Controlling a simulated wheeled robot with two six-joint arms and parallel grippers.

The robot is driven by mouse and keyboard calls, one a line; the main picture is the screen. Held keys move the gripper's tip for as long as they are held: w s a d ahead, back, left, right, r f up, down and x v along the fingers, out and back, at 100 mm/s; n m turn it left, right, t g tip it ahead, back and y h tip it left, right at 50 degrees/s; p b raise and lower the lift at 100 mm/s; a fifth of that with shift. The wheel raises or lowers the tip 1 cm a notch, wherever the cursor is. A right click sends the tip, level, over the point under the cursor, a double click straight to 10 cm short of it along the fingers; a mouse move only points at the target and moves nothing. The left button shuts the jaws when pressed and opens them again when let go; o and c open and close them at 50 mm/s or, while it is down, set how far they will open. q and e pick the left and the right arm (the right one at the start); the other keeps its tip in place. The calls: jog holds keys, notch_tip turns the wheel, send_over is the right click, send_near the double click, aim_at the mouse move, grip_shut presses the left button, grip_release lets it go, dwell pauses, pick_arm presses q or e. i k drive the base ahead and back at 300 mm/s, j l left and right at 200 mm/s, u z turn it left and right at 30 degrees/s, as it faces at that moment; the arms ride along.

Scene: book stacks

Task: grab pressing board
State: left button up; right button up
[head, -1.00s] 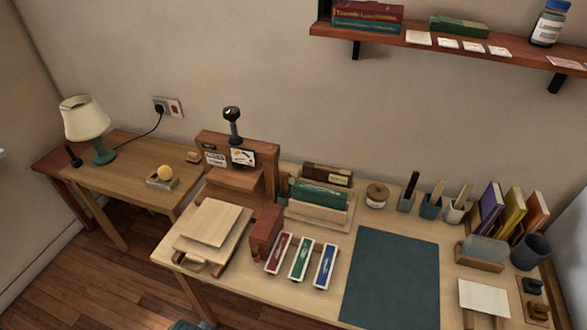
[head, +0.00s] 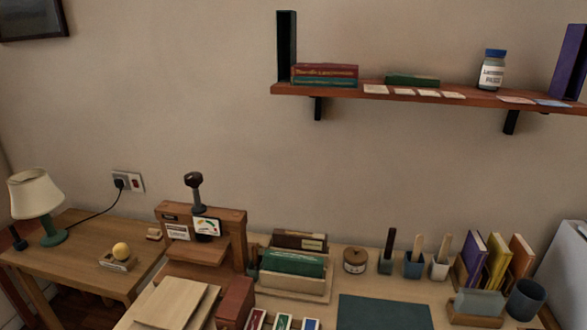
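Pale flat wooden boards (head: 172,303) lie stacked on the left part of the workbench, in front of the wooden press. I cannot tell for sure which of them is the pressing board. The press (head: 203,243) stands behind them, with a dark knob on top and a small gauge card on its front. The near edge of the stack is cut off by the bottom of the head view. Neither of my grippers shows in the head view.
A reddish-brown block (head: 236,301) stands just right of the boards. A book rack (head: 295,285), a dark green mat (head: 383,313) and tool cups (head: 414,265) fill the bench further right. A lamp (head: 36,200) stands on the left side table. A shelf (head: 420,94) hangs above.

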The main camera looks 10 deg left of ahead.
aim_at(171, 306)
jog(key=u, duration=1.35)
